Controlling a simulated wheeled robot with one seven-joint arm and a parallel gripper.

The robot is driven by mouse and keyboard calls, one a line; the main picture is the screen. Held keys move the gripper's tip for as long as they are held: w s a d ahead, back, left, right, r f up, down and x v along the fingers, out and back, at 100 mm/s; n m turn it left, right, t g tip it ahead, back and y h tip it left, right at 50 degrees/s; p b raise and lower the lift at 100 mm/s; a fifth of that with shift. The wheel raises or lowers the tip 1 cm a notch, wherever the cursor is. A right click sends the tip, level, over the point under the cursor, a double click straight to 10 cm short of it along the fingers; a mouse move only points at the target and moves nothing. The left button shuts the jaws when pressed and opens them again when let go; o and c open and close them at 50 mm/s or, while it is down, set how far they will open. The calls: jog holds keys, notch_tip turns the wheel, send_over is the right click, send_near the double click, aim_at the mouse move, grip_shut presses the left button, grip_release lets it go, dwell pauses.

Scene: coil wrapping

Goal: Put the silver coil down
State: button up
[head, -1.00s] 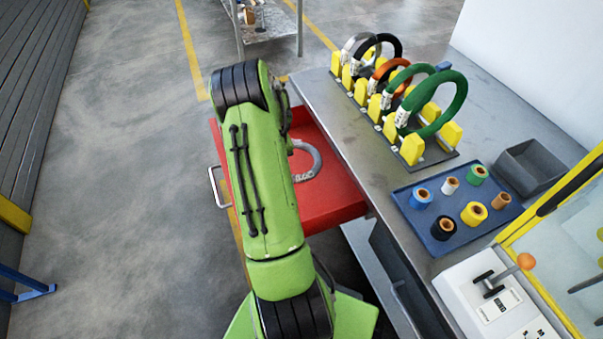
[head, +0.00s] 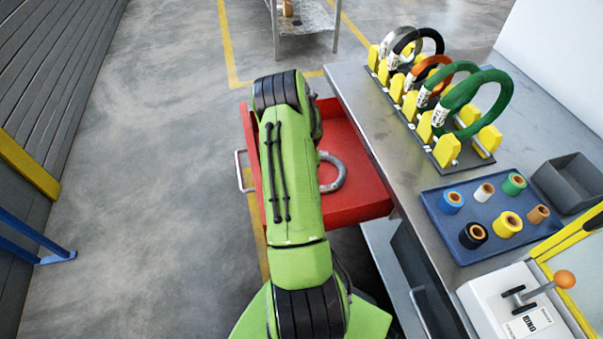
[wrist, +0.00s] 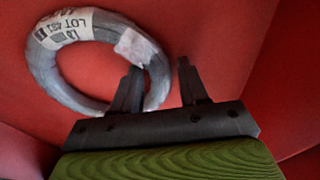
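A silver coil (head: 335,172) lies in a red, open-topped drawer or tray (head: 365,190), partly hidden behind my green arm in the head view. The wrist view shows the coil (wrist: 60,75) as a grey ring with white labels, apparently flat on the red surface. My gripper (wrist: 160,75) is open, with a wide gap between its two dark fingers. The left finger overlaps the ring's opening and the right finger is outside the ring, so they straddle its right side. I cannot tell whether a finger touches it. My gripper is hidden in the head view.
A metal bench (head: 385,125) holds a rack with yellow posts (head: 445,150) and several upright coils, including a silvery one (head: 432,38) at the back. A blue tray (head: 465,240) of tape rolls and a grey bin (head: 575,183) stand nearer.

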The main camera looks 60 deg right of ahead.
jog(key=shift+o, duration=0.3)
notch_tip(320, 180, up, 12)
jog(key=s+a+p, duration=0.1)
jog(key=p, duration=0.3)
jog(key=w+a+r+n+t, duration=0.15)
jog(key=w+a+r, duration=0.25)
jog(key=a+r, duration=0.5)
jog(key=w+a+r+n+t, duration=0.1)
jog(key=w+a+r+n, duration=0.15)
jog(key=a+r, duration=0.6)
jog(key=s+a+r+n, duration=0.25)
jog(key=a+r, duration=0.35)
jog(key=a, duration=0.5)
jog(key=s+a+r+n+t+y, duration=0.1)
jog(key=s+a+n+t, duration=0.1)
jog(key=s+a, duration=0.7)
jog(key=shift+s+a+r, duration=0.15)
jog(key=shift+s+r, duration=0.2)
jog(key=shift+s, duration=0.45)
jog(key=shift+n, duration=0.25)
